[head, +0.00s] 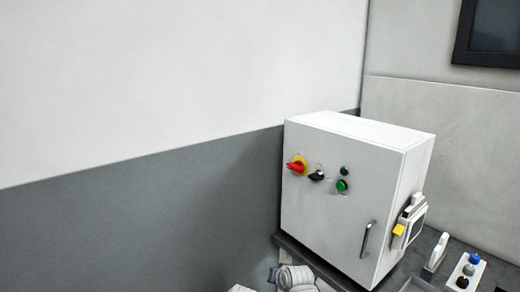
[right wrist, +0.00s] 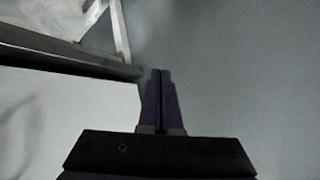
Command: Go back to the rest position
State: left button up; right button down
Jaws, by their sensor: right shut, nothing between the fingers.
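My right gripper (right wrist: 161,75) shows in the right wrist view, its two dark fingers pressed together with nothing between them. It points over a plain grey surface, and no object touches its tips. Part of a white and grey arm, which looks like mine, shows at the bottom edge of the head view. No gripper can be made out in the head view, and my left gripper is not in view.
A white control cabinet (head: 340,215) with a red and yellow switch (head: 297,166), a black knob (head: 316,175) and a green button (head: 341,186) stands on a dark bench (head: 318,262). A small button box (head: 466,271) is at right. A metal frame (right wrist: 70,52) is near my right gripper.

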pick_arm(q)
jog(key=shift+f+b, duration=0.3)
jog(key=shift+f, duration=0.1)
pick_arm(e)
jog(key=s+f+n+g+h, duration=0.2)
jog(key=s+f+g, duration=0.1)
jog(key=s, duration=0.7)
jog(key=s+d+f+n+g+h, duration=0.1)
jog(key=s+f+n+g+h, duration=0.1)
jog(key=s+g, duration=0.4)
jog(key=s+f+n, duration=0.1)
jog(key=s+f, duration=0.1)
jog(key=s, duration=0.3)
jog(key=shift+s, duration=0.25)
